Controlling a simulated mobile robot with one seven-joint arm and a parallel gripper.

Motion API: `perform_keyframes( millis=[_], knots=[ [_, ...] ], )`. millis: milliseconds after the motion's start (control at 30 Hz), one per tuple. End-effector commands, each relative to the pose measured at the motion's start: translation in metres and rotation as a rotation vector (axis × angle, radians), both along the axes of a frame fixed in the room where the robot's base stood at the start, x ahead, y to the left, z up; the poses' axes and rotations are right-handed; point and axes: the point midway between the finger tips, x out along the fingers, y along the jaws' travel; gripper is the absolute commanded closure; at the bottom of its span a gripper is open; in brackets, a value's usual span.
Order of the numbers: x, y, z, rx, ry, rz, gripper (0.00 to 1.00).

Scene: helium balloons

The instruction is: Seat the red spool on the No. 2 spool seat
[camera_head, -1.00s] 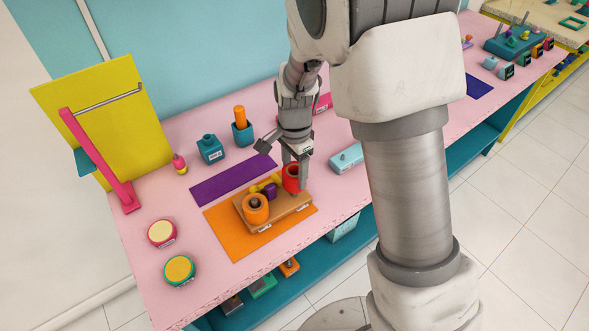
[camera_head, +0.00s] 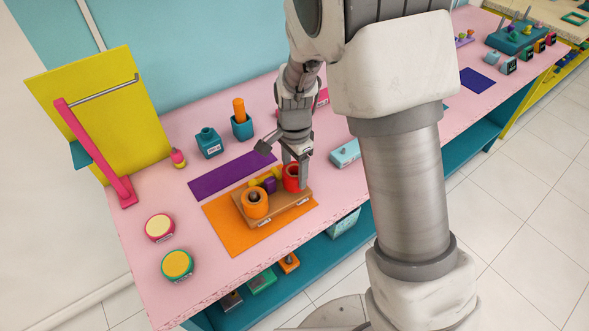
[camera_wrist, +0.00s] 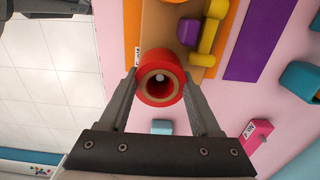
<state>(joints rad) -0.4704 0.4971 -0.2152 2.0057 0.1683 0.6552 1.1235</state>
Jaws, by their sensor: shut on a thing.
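The red spool (camera_head: 291,178) is at the right end of the brown wooden board (camera_head: 284,207), which rests on an orange mat (camera_head: 226,232). My gripper (camera_head: 296,168) is shut on the red spool, with one finger on each side of it. In the wrist view the red spool (camera_wrist: 160,79) stands between the fingertips, and a pale peg tip shows inside its bore. Whether the spool sits fully down on the board is hard to tell. An orange spool (camera_head: 254,204) stands at the board's left end. The seat numbers are not readable.
A yellow dumbbell-shaped piece (camera_wrist: 207,37) and a purple piece (camera_wrist: 188,32) lie between the spools. A purple mat (camera_head: 230,178) lies behind. A light blue box (camera_head: 345,153) is right of the board. Teal holders (camera_head: 208,144) stand farther back.

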Motion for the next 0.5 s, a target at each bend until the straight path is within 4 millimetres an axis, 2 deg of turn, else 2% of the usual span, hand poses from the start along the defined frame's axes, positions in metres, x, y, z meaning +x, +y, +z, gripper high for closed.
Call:
perform_keyframes(
  millis=[500],
  knots=[
    [0.0,0.0,-0.014,0.0,0.0,0.0,0.94]
  ],
)
